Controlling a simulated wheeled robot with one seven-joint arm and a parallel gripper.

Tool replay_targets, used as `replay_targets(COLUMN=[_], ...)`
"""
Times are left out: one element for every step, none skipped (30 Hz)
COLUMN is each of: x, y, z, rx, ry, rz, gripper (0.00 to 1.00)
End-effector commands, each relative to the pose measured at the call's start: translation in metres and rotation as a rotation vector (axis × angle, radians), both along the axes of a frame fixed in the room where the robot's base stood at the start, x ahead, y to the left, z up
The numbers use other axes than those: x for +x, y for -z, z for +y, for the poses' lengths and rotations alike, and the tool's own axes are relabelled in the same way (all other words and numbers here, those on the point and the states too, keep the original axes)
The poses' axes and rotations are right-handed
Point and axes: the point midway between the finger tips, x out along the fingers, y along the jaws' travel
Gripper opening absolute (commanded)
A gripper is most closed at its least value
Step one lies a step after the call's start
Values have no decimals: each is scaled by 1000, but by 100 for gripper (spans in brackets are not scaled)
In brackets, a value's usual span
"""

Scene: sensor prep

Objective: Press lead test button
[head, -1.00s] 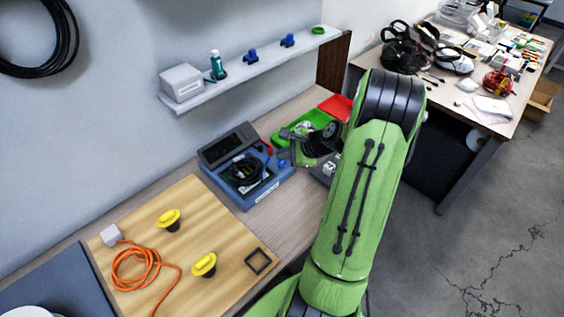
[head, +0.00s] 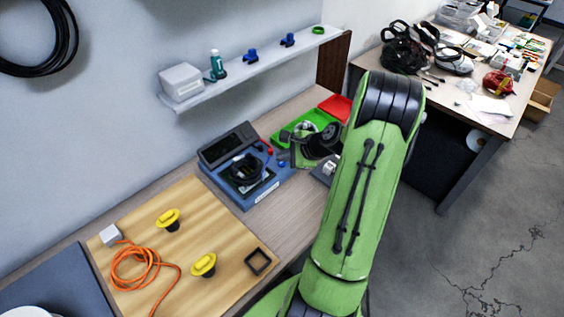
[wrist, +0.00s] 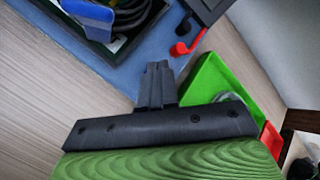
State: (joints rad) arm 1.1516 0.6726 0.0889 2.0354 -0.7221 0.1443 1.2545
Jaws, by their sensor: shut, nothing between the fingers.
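The blue tester (head: 262,190) with a tilted dark screen (head: 228,143) stands on the bench, with dark cable coiled in its recess. A small blue knob-like piece (head: 282,164) shows at its right end; I cannot tell for sure that it is the lead test button. A red-tipped lead (head: 269,150) and a dark one lie by the screen; the red one (wrist: 190,42) also shows in the wrist view. My gripper (head: 284,155) is shut and empty, close to the tester's right end. In the wrist view its fingers (wrist: 157,80) overlap the blue casing's edge; contact cannot be told.
A green tray (head: 297,127) and a red tray (head: 336,107) sit behind my gripper. A wooden board (head: 190,235) with yellow-topped knobs and an orange cord lies at left. A shelf (head: 240,70) runs above. Bare bench shows in front of the tester.

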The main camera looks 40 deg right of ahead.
Motion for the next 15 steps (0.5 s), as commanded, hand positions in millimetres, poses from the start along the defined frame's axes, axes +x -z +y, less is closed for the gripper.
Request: replay_targets(x=[0, 0, 0, 0, 0, 0, 0, 0, 0, 0, 0, 0, 0, 0, 0], y=[0, 0, 0, 1, 1, 2, 2, 3, 3, 3, 4, 4, 5, 5, 6], z=[0, 0, 0, 0, 0, 0, 0, 0, 0, 0, 0, 0, 0, 0, 0], rx=[0, 0, 0, 0, 0, 0, 0, 0, 0, 0, 0, 0, 0, 0, 0], ry=[0, 0, 0, 0, 0, 0, 0, 0, 0, 0, 0, 0, 0, 0, 0], rz=[0, 0, 0, 0, 0, 0, 0, 0, 0, 0, 0, 0, 0, 0, 0], gripper=[0, 0, 0, 0, 0, 0, 0, 0, 0, 0, 0, 0, 0, 0, 0])
